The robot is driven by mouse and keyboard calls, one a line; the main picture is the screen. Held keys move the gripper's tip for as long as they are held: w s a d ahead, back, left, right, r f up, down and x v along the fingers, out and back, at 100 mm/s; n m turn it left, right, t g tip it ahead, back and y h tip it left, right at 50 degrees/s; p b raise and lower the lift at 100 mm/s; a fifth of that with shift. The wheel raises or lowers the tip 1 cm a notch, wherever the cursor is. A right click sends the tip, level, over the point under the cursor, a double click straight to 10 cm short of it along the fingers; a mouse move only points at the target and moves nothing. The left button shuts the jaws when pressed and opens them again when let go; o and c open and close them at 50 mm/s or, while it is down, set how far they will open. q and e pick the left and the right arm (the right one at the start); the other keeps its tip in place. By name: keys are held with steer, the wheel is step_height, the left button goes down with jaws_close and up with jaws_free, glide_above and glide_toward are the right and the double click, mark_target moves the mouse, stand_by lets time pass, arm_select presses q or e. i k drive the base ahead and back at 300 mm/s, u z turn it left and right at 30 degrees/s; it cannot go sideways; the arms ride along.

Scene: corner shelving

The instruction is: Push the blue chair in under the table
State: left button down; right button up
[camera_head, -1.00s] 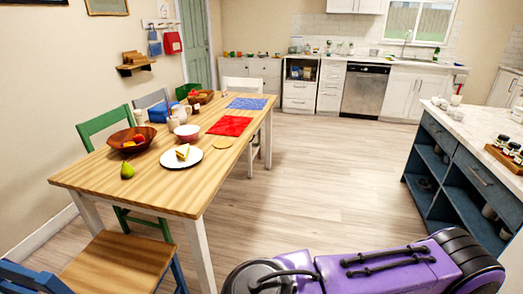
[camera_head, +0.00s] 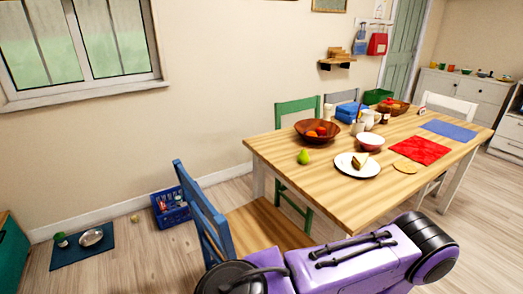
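The blue chair (camera_head: 203,217) stands at the near left end of the wooden table (camera_head: 337,186), its blue back on the left and its wooden seat (camera_head: 262,226) reaching toward the table. The seat's front edge is close to the table end; my purple body hides its near part and the legs there. The table holds a bowl of fruit, a pear, a plate with food, a red mat and a blue mat. Neither gripper shows in the head view.
A green chair (camera_head: 296,108) stands at the table's far side, and a white chair (camera_head: 450,106) at its far right end. A blue crate (camera_head: 176,214) and a dark mat with bowls (camera_head: 83,248) lie on the floor at left.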

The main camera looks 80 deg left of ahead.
mark_target(257, 226)
steer(key=u, duration=0.15)
steer(key=i, duration=2.5)
steer(key=u, duration=4.35)
